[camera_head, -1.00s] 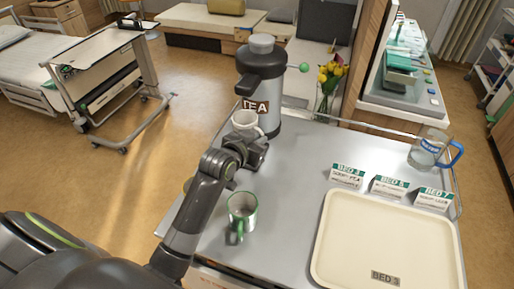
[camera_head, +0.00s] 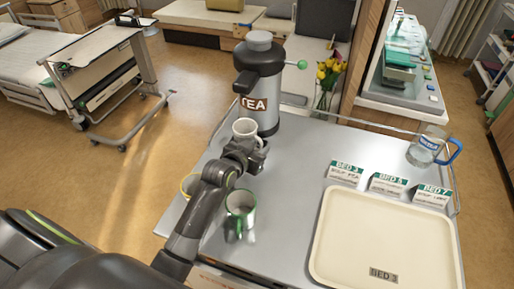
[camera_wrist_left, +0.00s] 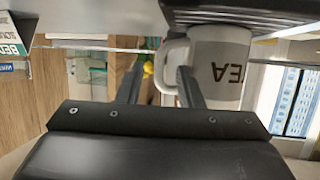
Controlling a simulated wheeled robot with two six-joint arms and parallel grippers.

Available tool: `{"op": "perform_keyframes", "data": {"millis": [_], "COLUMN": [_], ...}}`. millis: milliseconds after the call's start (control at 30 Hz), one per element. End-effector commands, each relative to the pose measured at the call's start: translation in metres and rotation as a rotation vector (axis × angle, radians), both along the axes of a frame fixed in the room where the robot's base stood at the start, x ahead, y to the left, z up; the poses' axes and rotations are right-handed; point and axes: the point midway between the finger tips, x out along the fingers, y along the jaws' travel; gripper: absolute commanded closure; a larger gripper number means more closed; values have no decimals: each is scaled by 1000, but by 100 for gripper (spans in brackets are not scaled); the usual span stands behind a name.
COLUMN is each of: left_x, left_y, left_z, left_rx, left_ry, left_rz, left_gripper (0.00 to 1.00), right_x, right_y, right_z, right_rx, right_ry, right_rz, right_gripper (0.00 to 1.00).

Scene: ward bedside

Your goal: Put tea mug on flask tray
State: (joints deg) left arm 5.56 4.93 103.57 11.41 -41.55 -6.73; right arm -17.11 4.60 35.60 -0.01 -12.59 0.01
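The white tea mug (camera_head: 245,129) stands upright in front of the tea flask (camera_head: 259,85), below its spout. My left gripper (camera_head: 246,152) is at the mug's near side and hides its lower part and the flask tray in the head view. The left wrist view is upside down. There the mug (camera_wrist_left: 222,62), with dark lettering, has its base at the dark ribbed flask tray (camera_wrist_left: 240,14). My left gripper (camera_wrist_left: 160,75) has its fingers apart, with the mug's handle between them, nearer the right finger. My right gripper is not in view.
A green-handled mug (camera_head: 240,206) stands beside my left arm; a yellow-rimmed mug (camera_head: 188,184) is partly hidden behind it. A cream tray (camera_head: 385,235), bed cards (camera_head: 388,184) and a jug (camera_head: 427,147) are on the right. The trolley top (camera_head: 290,190) is clear between.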

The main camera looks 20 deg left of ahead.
Motion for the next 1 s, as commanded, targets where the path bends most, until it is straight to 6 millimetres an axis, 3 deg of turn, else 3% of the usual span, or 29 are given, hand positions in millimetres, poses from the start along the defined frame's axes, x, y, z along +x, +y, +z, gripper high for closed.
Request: {"op": "perform_keyframes", "data": {"millis": [367,1000], "left_x": [-7,-96], "left_y": [1,12], "left_z": [5,42], "left_rx": [0,1], "left_ry": [-1,0], "left_rz": [1,1], "left_gripper": [67,67], "right_x": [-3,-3], "right_y": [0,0], "right_z": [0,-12], "right_rx": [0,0], "right_ry": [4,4], "right_rz": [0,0], "right_gripper": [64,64]}}
